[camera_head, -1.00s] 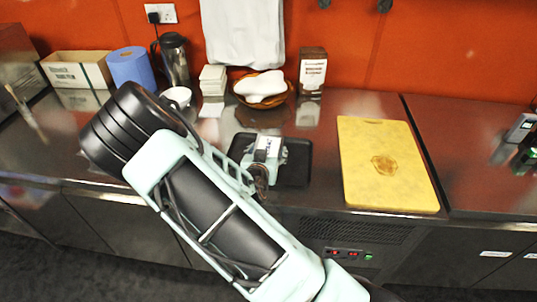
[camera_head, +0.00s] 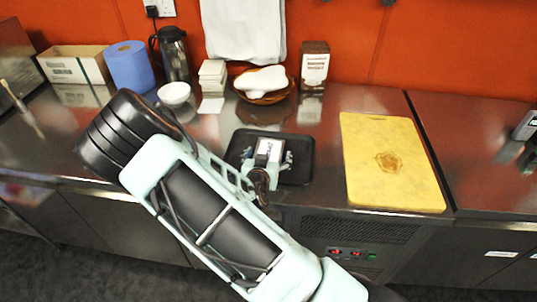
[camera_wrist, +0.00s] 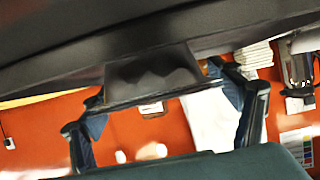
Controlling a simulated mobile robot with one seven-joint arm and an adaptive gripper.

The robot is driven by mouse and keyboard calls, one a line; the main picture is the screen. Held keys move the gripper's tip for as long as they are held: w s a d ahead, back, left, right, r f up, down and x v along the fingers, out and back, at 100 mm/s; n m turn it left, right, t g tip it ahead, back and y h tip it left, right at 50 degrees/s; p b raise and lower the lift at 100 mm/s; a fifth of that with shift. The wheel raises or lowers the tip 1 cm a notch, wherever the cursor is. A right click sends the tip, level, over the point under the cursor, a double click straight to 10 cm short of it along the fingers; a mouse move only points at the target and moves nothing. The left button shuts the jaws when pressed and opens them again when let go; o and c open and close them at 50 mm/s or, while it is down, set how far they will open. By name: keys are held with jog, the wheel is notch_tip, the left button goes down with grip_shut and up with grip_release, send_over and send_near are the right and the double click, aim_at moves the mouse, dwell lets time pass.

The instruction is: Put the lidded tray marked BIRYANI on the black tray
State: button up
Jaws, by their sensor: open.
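The lidded tray (camera_head: 269,150), a small grey container with a white label on top, is at the middle of the black tray (camera_head: 302,179). The lettering is too small to read. It seems to rest on the black tray, but my arm hides its near side. My gripper (camera_head: 267,160) is open, with its fingers on either side of the lidded tray. In the wrist view my gripper (camera_wrist: 160,88) shows its two fingers spread, with a dark container (camera_wrist: 152,75) between them. I cannot tell whether either finger touches it.
A yellow cutting board (camera_head: 390,165) lies to the right. Behind stand a basket with a white cloth (camera_head: 262,82), a brown box (camera_head: 314,65), a white bowl (camera_head: 173,94), a steel jug (camera_head: 173,55) and a blue roll (camera_head: 129,67). The counter between black tray and board is clear.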

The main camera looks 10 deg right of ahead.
jog(key=shift+r, duration=0.1)
jog(key=shift+s+r, duration=0.1)
jog(key=shift+r, duration=0.05)
jog(key=v, duration=1.1)
jog(key=shift+s+a+r, duration=0.15)
jog(key=shift+s+a, duration=0.05)
jog(key=shift+s, duration=0.1)
